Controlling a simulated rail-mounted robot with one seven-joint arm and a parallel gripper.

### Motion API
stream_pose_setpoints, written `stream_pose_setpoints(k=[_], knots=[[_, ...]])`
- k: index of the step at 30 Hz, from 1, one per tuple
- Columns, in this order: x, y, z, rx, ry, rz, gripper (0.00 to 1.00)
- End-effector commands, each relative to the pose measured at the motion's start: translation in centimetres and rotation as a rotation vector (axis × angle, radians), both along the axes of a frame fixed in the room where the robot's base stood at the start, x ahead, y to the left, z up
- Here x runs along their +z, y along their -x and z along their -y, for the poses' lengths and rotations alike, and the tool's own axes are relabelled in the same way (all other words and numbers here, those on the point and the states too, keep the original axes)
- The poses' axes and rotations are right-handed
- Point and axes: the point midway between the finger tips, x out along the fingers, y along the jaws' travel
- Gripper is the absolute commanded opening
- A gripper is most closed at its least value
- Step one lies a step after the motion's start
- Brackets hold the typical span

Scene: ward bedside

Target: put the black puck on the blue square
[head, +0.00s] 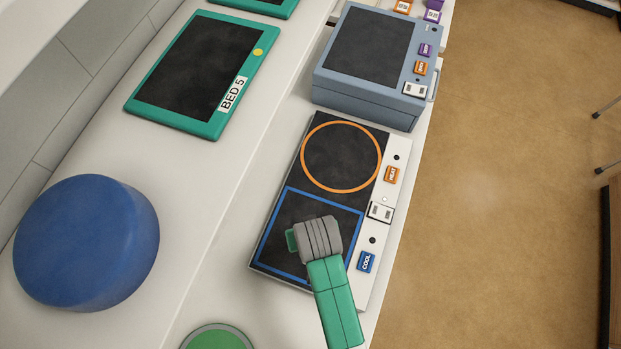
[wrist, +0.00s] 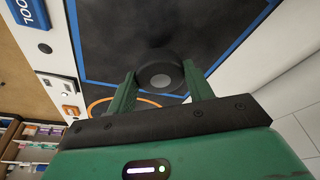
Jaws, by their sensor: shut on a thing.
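The blue square (head: 272,240) is an outline on the black top of a flat panel, below an orange circle. In the wrist view the blue outline (wrist: 78,50) runs around a dark surface. The black puck (wrist: 160,72) is round with a grey centre and sits between my gripper's two green fingers (wrist: 160,90), which are shut on it. In the head view my gripper (head: 294,240) is over the blue square, and the puck is hidden behind my grey wrist. I cannot tell whether the puck touches the surface.
The orange circle (head: 341,157) is empty. Orange and blue COOL (head: 367,262) buttons line the panel's right edge. A blue-grey box (head: 368,65) stands behind. A blue round cushion-like object (head: 86,243), a green-framed BED 5 board (head: 205,72) and a green disc (head: 218,338) lie left.

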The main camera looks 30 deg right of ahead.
Motion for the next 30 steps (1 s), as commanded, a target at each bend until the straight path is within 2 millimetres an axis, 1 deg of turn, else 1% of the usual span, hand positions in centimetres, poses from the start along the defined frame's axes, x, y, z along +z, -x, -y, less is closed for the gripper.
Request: stream_pose_setpoints(k=[5, 10, 12, 20, 21, 23, 24, 30], knots=[[-0.4, -0.1, 0.0, 0.000, 0.000, -0.001, 0.20], [-3.1, 0.0, 0.0, 0.001, -0.001, -0.003, 0.20], [-3.6, 0.0, 0.0, 0.001, 0.000, -0.001, 0.20], [-3.8, 0.0, 0.0, 0.001, 0.000, 0.000, 0.20], [-3.9, 0.0, 0.0, 0.001, 0.000, -0.001, 0.53], [-3.8, 0.0, 0.0, 0.001, 0.000, -0.001, 0.65], [-3.8, 0.0, 0.0, 0.001, 0.000, -0.001, 0.73], [-3.8, 0.0, 0.0, 0.001, 0.000, -0.001, 0.73]])
